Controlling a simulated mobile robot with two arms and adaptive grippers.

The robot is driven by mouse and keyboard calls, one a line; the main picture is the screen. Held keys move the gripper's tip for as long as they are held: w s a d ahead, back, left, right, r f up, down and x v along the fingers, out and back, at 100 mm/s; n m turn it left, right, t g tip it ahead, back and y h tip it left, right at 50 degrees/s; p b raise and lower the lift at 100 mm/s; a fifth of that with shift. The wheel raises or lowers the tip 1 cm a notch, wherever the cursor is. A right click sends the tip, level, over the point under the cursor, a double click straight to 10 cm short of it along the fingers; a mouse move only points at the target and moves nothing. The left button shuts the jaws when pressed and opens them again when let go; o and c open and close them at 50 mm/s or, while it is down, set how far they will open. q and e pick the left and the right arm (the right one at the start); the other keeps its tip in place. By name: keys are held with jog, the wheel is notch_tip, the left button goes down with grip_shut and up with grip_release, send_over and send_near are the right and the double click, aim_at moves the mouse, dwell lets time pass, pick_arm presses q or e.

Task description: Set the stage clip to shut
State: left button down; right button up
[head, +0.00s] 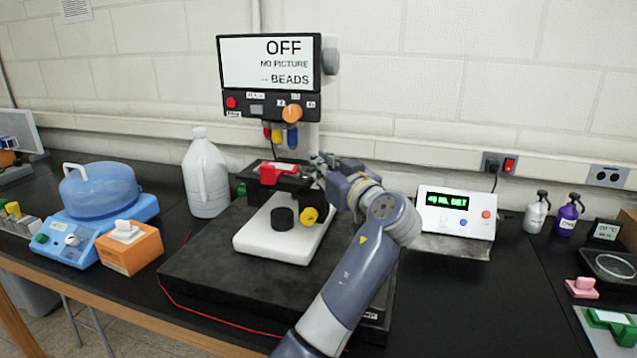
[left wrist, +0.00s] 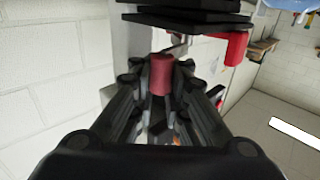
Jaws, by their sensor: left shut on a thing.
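A microscope-like instrument with a black stage (head: 296,183) stands in the middle of the bench. A red clip part (head: 275,173) sits on the stage's left side, and a red bent part also shows in the left wrist view (left wrist: 236,47) beside black plates. My left gripper (head: 318,164) is at the stage's right side, partly hidden by its own arm. In the left wrist view its fingers are shut around a red cylindrical knob (left wrist: 161,74), which looks like the stage clip's handle. I cannot tell how the clip is set. My right gripper is in neither view.
The instrument's screen (head: 268,62) reads OFF. Red, yellow and blue parts (head: 279,134) hang above the stage. A yellow knob (head: 309,215) and black knob (head: 282,218) sit below. A white jug (head: 206,175) stands left, a display box (head: 457,212) right.

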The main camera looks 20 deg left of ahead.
pick_arm(q)
jog(key=shift+w+d+n+g+y+b, duration=0.1)
jog(key=shift+w+n+g+y+b, duration=0.15)
jog(key=shift+n+g+y+b, duration=0.35)
jog(key=shift+w+n+g+y+b, duration=0.2)
jog(key=shift+n+g+y+b, duration=0.3)
jog(key=shift+g+y, duration=0.15)
jog(key=shift+g, duration=0.25)
jog(key=shift+r, duration=0.1)
jog(key=c, duration=1.5)
grip_release()
jog(key=shift+c, duration=0.2)
